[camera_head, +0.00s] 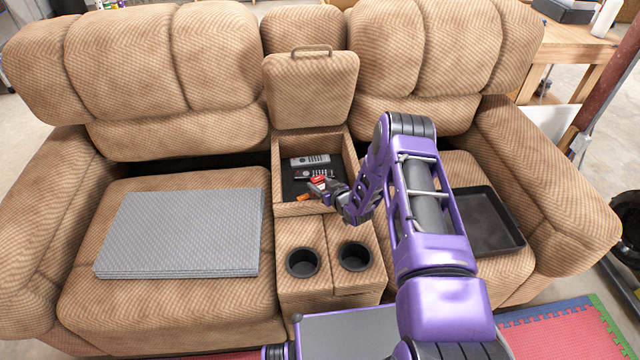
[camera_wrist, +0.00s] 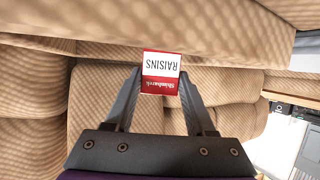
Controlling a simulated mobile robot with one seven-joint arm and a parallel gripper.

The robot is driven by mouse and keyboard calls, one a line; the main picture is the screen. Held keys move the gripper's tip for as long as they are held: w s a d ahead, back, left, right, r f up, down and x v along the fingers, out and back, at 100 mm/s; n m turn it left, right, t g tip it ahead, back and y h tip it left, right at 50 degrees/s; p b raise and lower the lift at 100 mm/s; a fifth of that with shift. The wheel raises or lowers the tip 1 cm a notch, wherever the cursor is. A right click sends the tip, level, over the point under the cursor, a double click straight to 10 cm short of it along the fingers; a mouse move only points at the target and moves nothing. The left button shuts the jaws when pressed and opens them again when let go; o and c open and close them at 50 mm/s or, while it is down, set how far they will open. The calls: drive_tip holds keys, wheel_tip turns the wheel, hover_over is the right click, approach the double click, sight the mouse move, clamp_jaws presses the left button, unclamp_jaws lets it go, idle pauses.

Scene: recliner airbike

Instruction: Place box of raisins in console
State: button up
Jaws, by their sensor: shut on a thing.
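The box of raisins (camera_wrist: 161,72) is red and white, with its lettering upside down in the wrist view. My gripper (camera_wrist: 161,85) is shut on it, one finger on each side. In the head view the red box (camera_head: 319,181) shows small at the tip of my gripper (camera_head: 327,186), over the front part of the open console (camera_head: 281,170). My gripper hides part of the console's right side. I cannot tell whether the box touches anything inside. The console lid (camera_head: 311,90) stands raised against the sofa back.
Remote controls (camera_head: 310,160) lie in the console's back part. A small orange item (camera_head: 304,197) shows by the console's front wall. Two cup holders (camera_head: 303,262) are in front. A grey stack (camera_head: 182,232) lies on the left seat, and a black tray (camera_head: 487,222) on the right seat.

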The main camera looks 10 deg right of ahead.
drive_tip(key=shift+f, duration=0.45)
drive_tip(key=o, duration=1.3)
drive_tip(key=shift+o, duration=0.2)
drive_tip(key=shift+r, duration=0.15)
drive_tip(key=r+p+v, duration=0.1)
drive_tip(key=p+v, duration=0.1)
drive_tip(key=v, duration=1)
